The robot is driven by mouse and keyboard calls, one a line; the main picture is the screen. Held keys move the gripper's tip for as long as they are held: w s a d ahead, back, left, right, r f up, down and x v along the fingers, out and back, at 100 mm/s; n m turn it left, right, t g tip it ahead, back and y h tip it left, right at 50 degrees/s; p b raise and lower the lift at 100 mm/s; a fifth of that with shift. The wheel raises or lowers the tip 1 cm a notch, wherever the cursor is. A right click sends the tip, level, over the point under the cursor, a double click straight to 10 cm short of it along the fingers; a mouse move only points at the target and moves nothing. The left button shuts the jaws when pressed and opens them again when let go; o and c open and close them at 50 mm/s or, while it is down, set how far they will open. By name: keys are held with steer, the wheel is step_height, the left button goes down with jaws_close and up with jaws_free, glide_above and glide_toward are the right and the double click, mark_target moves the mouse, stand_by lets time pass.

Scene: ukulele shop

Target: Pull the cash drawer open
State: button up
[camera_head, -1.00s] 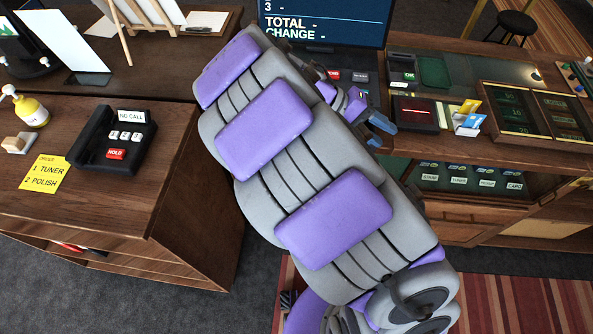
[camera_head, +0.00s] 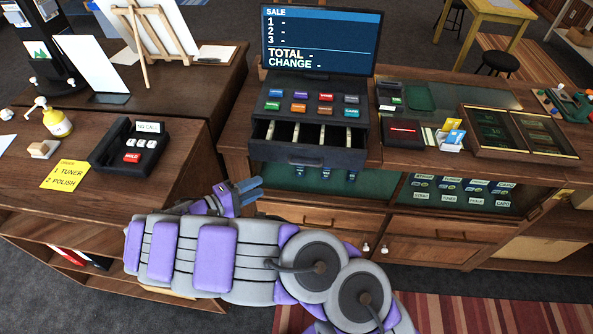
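The cash drawer (camera_head: 307,156) is the dark tray under the register's keypad (camera_head: 312,101). It stands pulled out toward me, and its inner compartments show, with pale strips between or in them. The register screen (camera_head: 320,40) above reads SALE, TOTAL and CHANGE. My gripper (camera_head: 250,190) is in front of the counter, below and left of the drawer, apart from it. Its blue fingers point right and up. They look close together, and I cannot tell whether a gap is left between them. Nothing shows in them.
A phone-like device (camera_head: 130,150), a yellow note (camera_head: 65,175) and a pump bottle (camera_head: 54,118) are on the left counter. A card reader (camera_head: 402,133) and card holder (camera_head: 450,138) stand right of the drawer. Wooden drawers (camera_head: 320,217) are below; a striped rug (camera_head: 480,310) lies in front.

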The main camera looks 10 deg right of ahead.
steer(key=b+x, duration=0.2)
steer(key=x, duration=1.5)
steer(key=shift+c, duration=0.4)
steer(key=shift+d, duration=0.1)
jaws_close()
steer(key=shift+s, duration=0.1)
